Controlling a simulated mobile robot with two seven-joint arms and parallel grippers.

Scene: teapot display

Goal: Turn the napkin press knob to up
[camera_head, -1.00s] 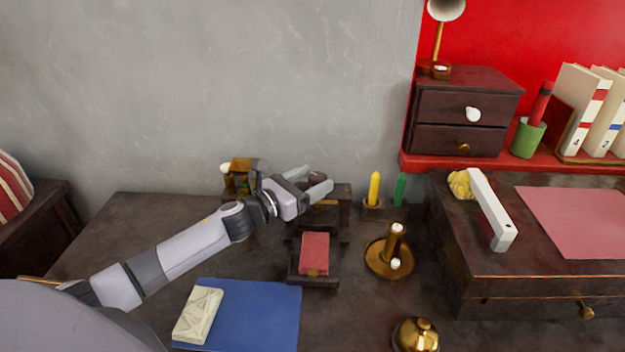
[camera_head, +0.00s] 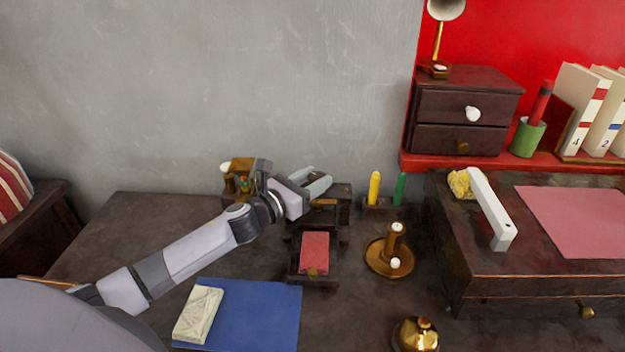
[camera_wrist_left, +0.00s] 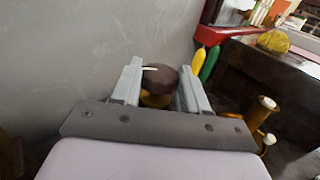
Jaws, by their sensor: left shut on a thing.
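The napkin press (camera_head: 334,209) is a dark wooden stand on the desk, with a red pad (camera_head: 314,250) in its lower front part. My left gripper (camera_head: 316,178) is at the top of the press. In the left wrist view its two fingers are on either side of a round dark brown knob (camera_wrist_left: 160,84) on a brass-coloured base, and they are shut on it. A short white mark shows on the knob's top, toward the left finger. In the head view the fingers hide the knob. My right gripper is not in view.
A brass candlestick (camera_head: 390,252) stands right of the press, with yellow (camera_head: 374,187) and green (camera_head: 399,189) candles behind it. A brass bell (camera_head: 416,335) is at the front. A blue mat (camera_head: 255,315) lies at front left. A brass item (camera_head: 240,172) stands behind the wrist.

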